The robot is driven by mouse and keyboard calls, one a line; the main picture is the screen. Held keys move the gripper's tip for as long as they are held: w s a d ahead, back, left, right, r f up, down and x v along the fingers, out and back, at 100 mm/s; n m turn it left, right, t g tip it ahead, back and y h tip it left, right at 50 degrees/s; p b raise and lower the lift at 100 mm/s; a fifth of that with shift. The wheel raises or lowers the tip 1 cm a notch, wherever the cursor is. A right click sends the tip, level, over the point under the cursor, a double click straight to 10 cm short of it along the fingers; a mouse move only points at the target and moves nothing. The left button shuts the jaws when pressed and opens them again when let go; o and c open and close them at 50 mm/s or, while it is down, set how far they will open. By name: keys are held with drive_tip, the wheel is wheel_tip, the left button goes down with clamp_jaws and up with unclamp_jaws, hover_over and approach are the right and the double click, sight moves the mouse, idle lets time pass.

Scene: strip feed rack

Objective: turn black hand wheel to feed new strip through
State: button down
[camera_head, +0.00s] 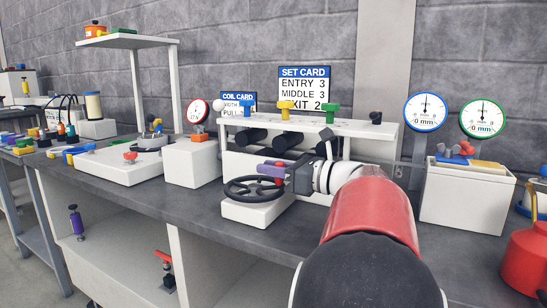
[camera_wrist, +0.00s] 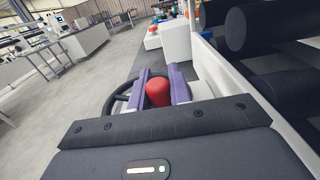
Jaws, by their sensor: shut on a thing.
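The black hand wheel (camera_head: 232,190) lies flat on a white block (camera_head: 258,212) at the front of the strip feed rack. My gripper (camera_head: 272,170) reaches in from the right over the wheel. Its purple fingers are shut on the wheel's red knob (camera_head: 279,181). In the wrist view the red knob (camera_wrist: 158,92) sits between the two fingers, with part of the black rim (camera_wrist: 108,104) to their left. My gripper hides the wheel's right part. I cannot make out any strip between the black rollers (camera_head: 250,136).
A white box (camera_head: 190,165) with an orange block stands left of the wheel. Colored T-handles, including a green one (camera_head: 327,112), top the rack. Two dials (camera_head: 425,111) and a white bin (camera_head: 465,200) are at right. The bench front left of the wheel is clear.

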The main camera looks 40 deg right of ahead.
drive_tip(key=shift+w+y, duration=0.1)
drive_tip(key=shift+y, duration=0.2)
drive_tip(key=c, duration=1.3)
unclamp_jaws()
drive_tip(key=shift+b, duration=0.3)
